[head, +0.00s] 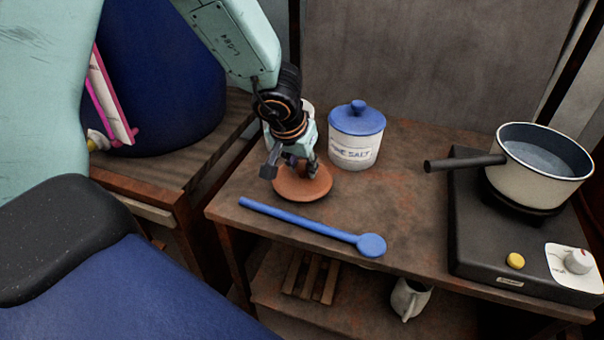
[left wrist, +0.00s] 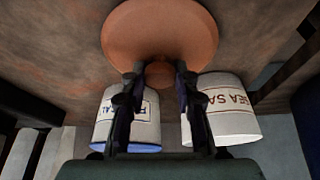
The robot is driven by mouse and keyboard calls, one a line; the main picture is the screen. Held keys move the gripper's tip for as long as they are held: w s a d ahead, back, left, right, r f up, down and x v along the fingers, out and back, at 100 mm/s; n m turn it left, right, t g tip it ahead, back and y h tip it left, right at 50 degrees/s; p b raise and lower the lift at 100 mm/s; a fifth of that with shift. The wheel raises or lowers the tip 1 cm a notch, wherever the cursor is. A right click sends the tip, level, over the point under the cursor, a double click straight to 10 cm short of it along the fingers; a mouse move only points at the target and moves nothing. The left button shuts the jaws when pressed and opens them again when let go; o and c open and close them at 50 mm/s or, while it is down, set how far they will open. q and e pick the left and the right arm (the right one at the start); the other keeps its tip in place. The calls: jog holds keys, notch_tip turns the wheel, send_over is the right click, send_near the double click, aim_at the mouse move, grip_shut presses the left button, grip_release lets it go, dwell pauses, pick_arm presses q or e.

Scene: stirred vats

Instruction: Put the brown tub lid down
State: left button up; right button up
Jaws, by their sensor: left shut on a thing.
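The brown tub lid (head: 304,186) is a round reddish-brown disc at the left part of the wooden table top (head: 405,215). My left gripper (head: 291,167) is above it, shut on its knob. In the left wrist view the lid (left wrist: 160,28) fills the top middle, and its knob (left wrist: 160,74) sits between the two fingers (left wrist: 160,84). The lid looks level and at or very near the table; I cannot tell whether it touches. My right gripper is not in view.
A white salt jar with a blue lid (head: 357,132) stands behind right of the lid. Another pale tub (head: 308,106) is mostly hidden behind my gripper. A blue spoon (head: 310,225) lies in front. A pot (head: 541,170) stands on a hot plate (head: 480,235) at right; the middle table is clear.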

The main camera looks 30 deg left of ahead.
pick_arm(q)
jog(key=shift+f, duration=0.4)
jog(key=shift+r, duration=0.15)
jog(key=shift+s, duration=0.1)
jog(key=o, duration=0.6)
jog(key=shift+f, duration=0.2)
jog(key=o, duration=0.4)
jog(key=shift+o, duration=0.2)
jog(key=shift+r, duration=0.1)
